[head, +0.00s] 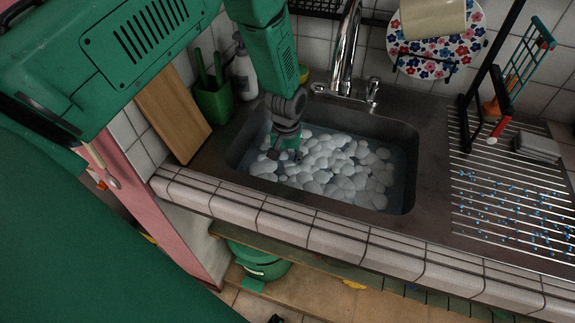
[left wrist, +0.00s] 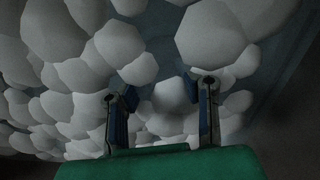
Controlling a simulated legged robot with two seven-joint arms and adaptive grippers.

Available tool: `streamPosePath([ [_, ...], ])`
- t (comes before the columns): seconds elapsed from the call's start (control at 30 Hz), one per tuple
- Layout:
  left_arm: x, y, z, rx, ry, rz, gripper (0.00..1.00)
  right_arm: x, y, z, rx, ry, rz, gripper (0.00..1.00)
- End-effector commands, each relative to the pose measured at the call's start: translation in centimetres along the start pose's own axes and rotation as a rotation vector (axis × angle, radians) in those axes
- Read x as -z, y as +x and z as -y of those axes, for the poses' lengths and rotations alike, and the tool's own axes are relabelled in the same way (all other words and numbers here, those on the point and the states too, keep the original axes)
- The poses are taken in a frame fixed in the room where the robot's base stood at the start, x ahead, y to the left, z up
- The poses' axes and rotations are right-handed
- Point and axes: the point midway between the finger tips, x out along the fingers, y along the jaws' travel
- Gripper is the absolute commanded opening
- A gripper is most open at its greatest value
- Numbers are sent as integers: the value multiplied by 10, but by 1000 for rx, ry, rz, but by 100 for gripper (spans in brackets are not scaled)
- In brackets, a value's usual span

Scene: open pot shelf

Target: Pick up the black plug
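The black plug is not visible in either view; white foam covers most of the sink's inside. My left gripper (head: 285,157) reaches down into the left part of the sink (head: 411,170), at the edge of the foam (head: 335,165). The left wrist view shows the left gripper (left wrist: 160,92) with its two fingers apart, and foam (left wrist: 210,35) ahead of and around them. Nothing but foam shows between the fingers. My right gripper is not in view.
A chrome faucet (head: 347,50) stands behind the sink. A wooden board (head: 172,115), a green holder (head: 213,101) and a white bottle (head: 244,70) stand at the left. A ribbed drainboard (head: 510,195) lies at the right. A tiled ledge (head: 330,243) runs along the front.

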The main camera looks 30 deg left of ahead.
Motion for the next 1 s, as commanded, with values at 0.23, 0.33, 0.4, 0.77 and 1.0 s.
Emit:
streamPosePath([
  [0.23, 1, 1, 1, -1, -2, 0, 0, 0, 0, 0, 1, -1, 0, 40],
  [0.33, 1, 1, 0, 3, -3, -1, 0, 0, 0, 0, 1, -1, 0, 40],
  [0.4, 2, 0, 1, 4, -3, -1, 0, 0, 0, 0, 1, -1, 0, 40],
  [0.77, 1, -61, 0, -1, -3, -4, 0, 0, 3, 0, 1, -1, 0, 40],
  [1.0, 0, -95, -1, 0, -2, -2, 0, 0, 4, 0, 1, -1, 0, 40],
])
